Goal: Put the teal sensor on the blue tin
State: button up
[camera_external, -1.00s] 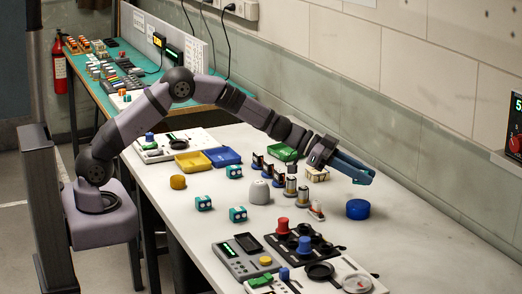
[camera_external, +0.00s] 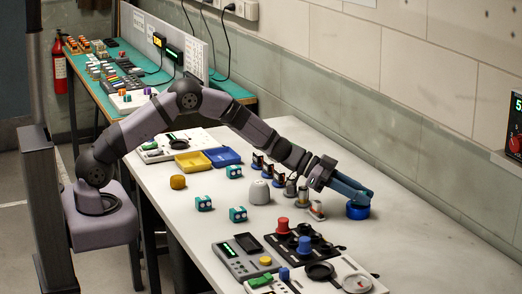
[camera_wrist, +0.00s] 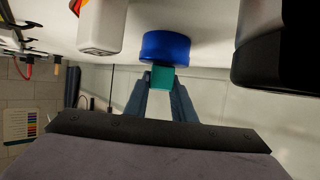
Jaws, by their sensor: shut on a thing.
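The blue tin (camera_external: 358,212) stands on the right part of the white bench, and it also shows in the wrist view (camera_wrist: 166,45). My gripper (camera_external: 364,196) points down at the tin, with its fingertips at or just over its top. In the wrist view my gripper (camera_wrist: 160,80) is shut on a small teal block, the teal sensor (camera_wrist: 162,77). The sensor is right against the tin's edge in that picture; I cannot tell whether they touch. In the external view the held sensor is hidden by the fingers.
Several teal-and-white blocks (camera_external: 204,203) stand mid-bench near a grey dome (camera_external: 259,191). Metal cylinders and a small red-and-white part (camera_external: 316,210) stand left of the tin. A black panel with red and blue knobs (camera_external: 304,246) lies in front. Bench right of the tin is clear.

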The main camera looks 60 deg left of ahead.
jog(key=shift+f, duration=0.15)
jog(key=o, duration=1.1)
jog(key=shift+c, duration=0.2)
jog(key=shift+r, duration=0.2)
jog(key=b+v, duration=0.1)
jog(key=v, duration=1.1)
jog(key=shift+w, duration=0.1)
